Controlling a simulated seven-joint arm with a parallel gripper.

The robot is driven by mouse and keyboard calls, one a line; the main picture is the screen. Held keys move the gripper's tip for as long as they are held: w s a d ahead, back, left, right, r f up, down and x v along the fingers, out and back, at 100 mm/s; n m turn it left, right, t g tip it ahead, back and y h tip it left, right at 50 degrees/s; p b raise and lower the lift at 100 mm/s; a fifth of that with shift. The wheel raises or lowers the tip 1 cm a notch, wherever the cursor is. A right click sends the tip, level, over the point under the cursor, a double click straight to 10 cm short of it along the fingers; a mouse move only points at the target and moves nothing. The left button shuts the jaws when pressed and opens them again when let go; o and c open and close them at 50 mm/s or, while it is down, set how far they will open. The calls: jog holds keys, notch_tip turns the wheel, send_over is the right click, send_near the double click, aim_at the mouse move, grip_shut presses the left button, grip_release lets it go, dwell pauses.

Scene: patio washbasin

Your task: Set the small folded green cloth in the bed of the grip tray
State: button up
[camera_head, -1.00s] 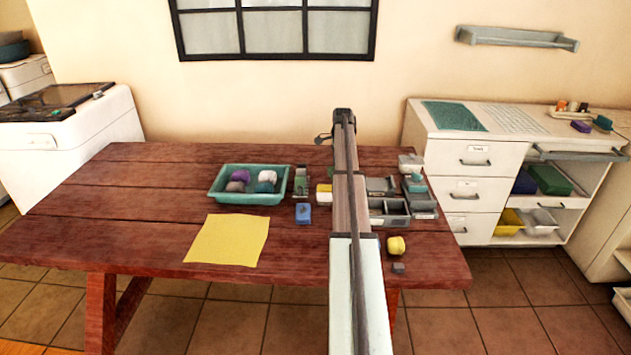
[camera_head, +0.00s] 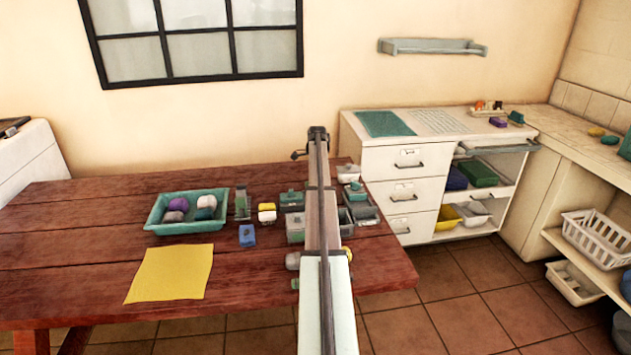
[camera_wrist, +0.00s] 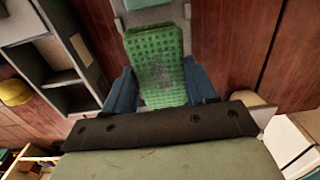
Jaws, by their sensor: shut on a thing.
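In the wrist view, the small folded green cloth (camera_wrist: 157,62) is a perforated-looking green block between the two blue fingers of my gripper (camera_wrist: 161,88). The fingers are shut on its sides near its lower end. A grey tray (camera_wrist: 126,22), likely the grip tray, shows behind the cloth's upper end, with a pale piece at its top. The cloth covers most of this tray, so I cannot tell whether they touch. In the head view my arm hides the gripper and the cloth.
A grey divided box (camera_wrist: 38,58) and a yellow item (camera_wrist: 16,92) lie to the left in the wrist view. On the wooden table (camera_head: 60,230) are a teal tray (camera_head: 160,226) of rolled cloths, a yellow sheet (camera_head: 170,274) and a blue block (camera_head: 247,236). The table's left part is clear.

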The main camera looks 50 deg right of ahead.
jog(key=shift+f, duration=1.8)
jog(key=o, duration=1.1)
notch_tip(320, 180, up, 14)
jog(key=shift+f, duration=0.1)
jog(key=shift+w+a, duration=0.1)
